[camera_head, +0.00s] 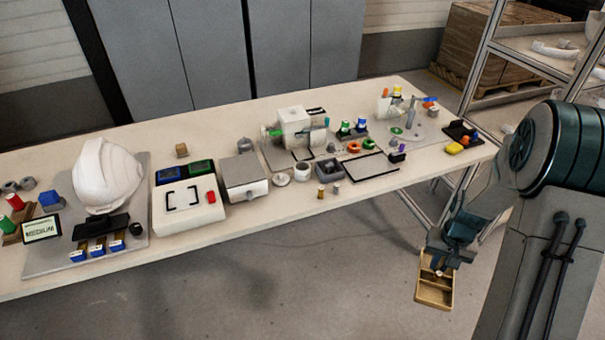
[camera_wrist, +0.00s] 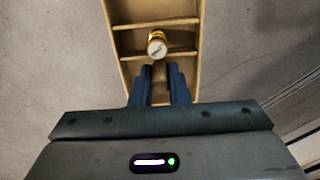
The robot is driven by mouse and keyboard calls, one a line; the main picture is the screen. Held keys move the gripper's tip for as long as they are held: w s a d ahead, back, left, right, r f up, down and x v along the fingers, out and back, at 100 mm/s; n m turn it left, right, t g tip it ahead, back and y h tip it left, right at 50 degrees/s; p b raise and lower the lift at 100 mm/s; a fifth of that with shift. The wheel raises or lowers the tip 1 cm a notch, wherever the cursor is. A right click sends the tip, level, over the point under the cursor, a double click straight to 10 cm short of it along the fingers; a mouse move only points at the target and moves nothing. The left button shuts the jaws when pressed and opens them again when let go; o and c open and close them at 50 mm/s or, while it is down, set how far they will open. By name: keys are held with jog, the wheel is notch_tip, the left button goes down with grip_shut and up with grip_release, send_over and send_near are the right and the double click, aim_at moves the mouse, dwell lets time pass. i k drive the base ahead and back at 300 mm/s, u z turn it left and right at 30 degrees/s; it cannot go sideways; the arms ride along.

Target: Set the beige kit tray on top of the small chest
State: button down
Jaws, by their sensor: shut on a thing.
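The beige kit tray (camera_head: 434,291) is a long, shallow tray with dividers. It hangs in the air beyond the table's front edge at the right, over the floor. The grip point itself is partly hidden. A low box with a flat grey top (camera_head: 243,170), which looks like the small chest, stands mid-table; its top looks bare.
The white control box (camera_head: 187,209) is close left of the chest, and a white disc (camera_head: 281,180) and ring are close right. A white helmet (camera_head: 106,175) stands farther left. Fixtures and small parts crowd the table's right half. A shelf rack (camera_head: 530,55) stands behind my arm.

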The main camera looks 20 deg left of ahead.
aim_at(242, 168)
jog(key=z, duration=0.45)
jog(key=k, duration=1)
jog(key=z, duration=0.05)
jog(key=i, duration=0.5)
jog(key=u, duration=1.15)
jog(key=i, duration=0.5)
jog(key=u, duration=0.65)
